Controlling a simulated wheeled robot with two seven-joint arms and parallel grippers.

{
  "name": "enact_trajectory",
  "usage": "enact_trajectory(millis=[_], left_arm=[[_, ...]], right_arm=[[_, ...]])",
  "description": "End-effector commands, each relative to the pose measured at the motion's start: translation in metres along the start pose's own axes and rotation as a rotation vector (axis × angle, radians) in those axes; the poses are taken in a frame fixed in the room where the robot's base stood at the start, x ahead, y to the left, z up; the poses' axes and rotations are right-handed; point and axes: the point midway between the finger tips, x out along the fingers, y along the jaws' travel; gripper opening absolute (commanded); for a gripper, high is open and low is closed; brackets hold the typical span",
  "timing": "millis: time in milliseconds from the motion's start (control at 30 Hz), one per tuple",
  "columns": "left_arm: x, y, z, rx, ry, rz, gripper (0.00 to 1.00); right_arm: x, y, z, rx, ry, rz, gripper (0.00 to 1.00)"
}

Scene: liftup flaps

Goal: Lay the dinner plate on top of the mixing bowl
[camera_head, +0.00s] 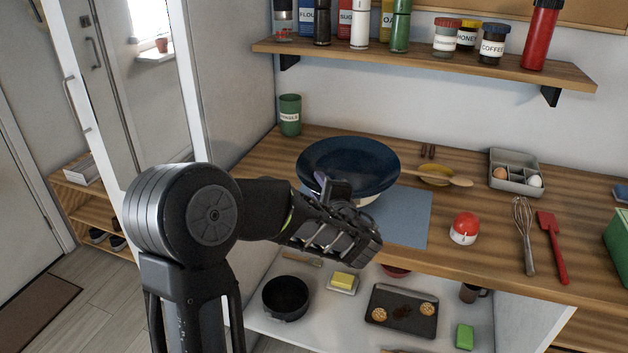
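The dark blue dinner plate (350,155) is above the left part of the counter, face up and roughly level. A small pale part under its front edge appears to be the mixing bowl (368,200); the plate and my gripper hide the rest. I cannot tell whether the plate rests fully on the bowl. My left gripper (332,187) is at the plate's near edge, its fingers overlapping the rim in view. Whether they are closed on the rim is unclear. My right gripper is out of view.
A blue-grey mat (410,215) lies under the bowl area. A yellow spoon rest (435,172) with a wooden spoon is close right of the plate. A red-and-white timer (464,228), whisk (525,235) and egg tray (516,170) stand farther right. A shelf (430,62) hangs above.

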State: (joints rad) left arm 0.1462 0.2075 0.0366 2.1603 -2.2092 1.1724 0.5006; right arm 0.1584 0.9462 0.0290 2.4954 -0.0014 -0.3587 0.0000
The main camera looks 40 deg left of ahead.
Motion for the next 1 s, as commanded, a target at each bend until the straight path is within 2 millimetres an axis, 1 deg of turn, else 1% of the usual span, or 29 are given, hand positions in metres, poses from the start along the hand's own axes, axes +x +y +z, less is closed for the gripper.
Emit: enact_trajectory(millis=[33, 200, 300, 433, 600, 1000], left_arm=[[-0.010, 0.000, 0.000, -0.002, 0.001, -0.005, 0.30], [-0.047, -0.002, 0.000, -0.004, -0.002, -0.009, 0.30], [-0.067, -0.002, 0.001, -0.004, -0.004, -0.010, 0.30], [-0.084, -0.003, 0.002, -0.005, -0.006, -0.011, 0.30], [-0.092, -0.004, 0.003, -0.005, -0.010, -0.010, 0.30], [-0.091, -0.004, 0.003, -0.006, -0.011, -0.011, 0.30]], right_arm=[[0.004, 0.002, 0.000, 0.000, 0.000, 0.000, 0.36], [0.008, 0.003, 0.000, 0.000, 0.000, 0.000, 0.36], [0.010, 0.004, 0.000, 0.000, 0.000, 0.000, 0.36], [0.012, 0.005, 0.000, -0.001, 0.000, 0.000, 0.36], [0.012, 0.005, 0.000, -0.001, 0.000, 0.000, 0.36], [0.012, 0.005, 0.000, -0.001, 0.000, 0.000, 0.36]])
